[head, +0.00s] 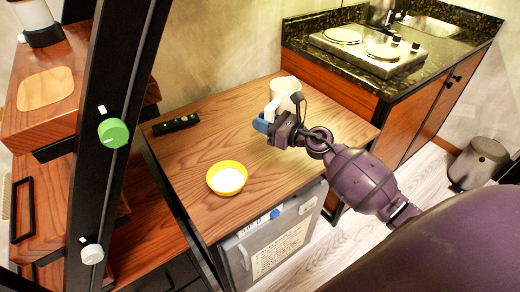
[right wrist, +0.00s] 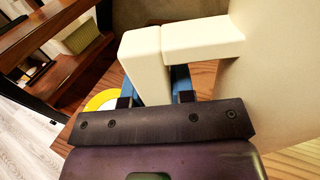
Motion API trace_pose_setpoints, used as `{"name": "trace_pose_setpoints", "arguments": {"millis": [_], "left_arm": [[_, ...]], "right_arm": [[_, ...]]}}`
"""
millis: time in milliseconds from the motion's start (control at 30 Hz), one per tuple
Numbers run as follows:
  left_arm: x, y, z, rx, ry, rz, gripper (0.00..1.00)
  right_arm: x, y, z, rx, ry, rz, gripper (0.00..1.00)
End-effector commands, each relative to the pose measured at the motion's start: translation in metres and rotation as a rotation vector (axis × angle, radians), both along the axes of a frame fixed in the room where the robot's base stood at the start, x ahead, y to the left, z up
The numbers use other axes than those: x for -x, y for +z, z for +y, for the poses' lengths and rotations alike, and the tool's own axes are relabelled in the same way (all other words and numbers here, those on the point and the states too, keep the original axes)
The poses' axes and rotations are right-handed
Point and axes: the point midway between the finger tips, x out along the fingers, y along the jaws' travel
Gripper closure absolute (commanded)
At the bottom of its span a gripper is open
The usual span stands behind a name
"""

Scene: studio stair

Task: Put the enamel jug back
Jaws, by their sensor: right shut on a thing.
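The cream-white enamel jug (head: 286,92) is at the back of the wooden table, upright as far as I can see. In the right wrist view its squared handle (right wrist: 146,62) lies between my blue fingertips and its body (right wrist: 275,80) fills the right side. My right gripper (head: 264,124) is shut on the handle; it also shows in the right wrist view (right wrist: 155,88). Whether the jug's base touches the table is hidden behind the gripper. My left gripper is not in view.
A two-plate hob (head: 367,50) sits on the dark counter (head: 440,50). A wooden stair unit (head: 50,95) is at left. A bin (head: 478,163) stands at right.

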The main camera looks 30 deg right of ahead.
Motion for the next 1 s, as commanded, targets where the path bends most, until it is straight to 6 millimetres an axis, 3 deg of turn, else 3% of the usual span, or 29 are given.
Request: {"name": "trace_pose_setpoints", "arguments": {"millis": [33, 100, 467, 700, 1000], "left_arm": [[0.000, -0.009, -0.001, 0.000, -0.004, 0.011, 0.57], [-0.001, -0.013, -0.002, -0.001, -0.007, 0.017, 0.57], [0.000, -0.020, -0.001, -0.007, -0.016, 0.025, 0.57], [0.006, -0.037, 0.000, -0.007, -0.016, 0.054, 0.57], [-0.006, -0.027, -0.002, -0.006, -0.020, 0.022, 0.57]], "right_arm": [[0.000, -0.020, 0.000, -0.003, -0.003, 0.008, 1.00], [0.000, -0.032, 0.000, -0.004, -0.002, 0.008, 1.00], [-0.001, -0.057, 0.000, 0.001, -0.001, -0.003, 1.00], [0.000, -0.090, 0.000, -0.002, -0.001, 0.002, 1.00], [-0.001, -0.092, 0.000, 0.001, 0.000, -0.006, 1.00]]}}
